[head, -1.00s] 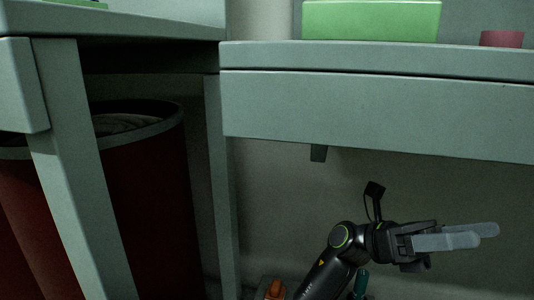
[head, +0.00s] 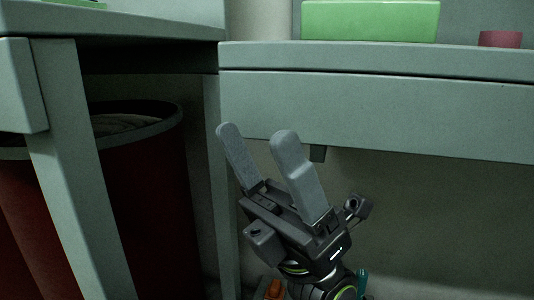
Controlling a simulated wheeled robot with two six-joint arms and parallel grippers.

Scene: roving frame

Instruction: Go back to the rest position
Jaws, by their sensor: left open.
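My left gripper (head: 256,135) is in the lower middle of the head view. Its two grey fingers point up and to the left, are spread apart, and hold nothing. It is in front of the grey-green table (head: 380,105), with the fingertips overlapping the table's front panel in the picture. I cannot tell whether they touch it. My right gripper is out of view.
A green box (head: 370,20) and a pink cup-like object (head: 500,39) sit on the table. A second grey-green table (head: 130,22) stands at left, with a dark red bin (head: 150,190) under it. Small orange (head: 272,289) and teal (head: 362,280) items lie low behind my arm.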

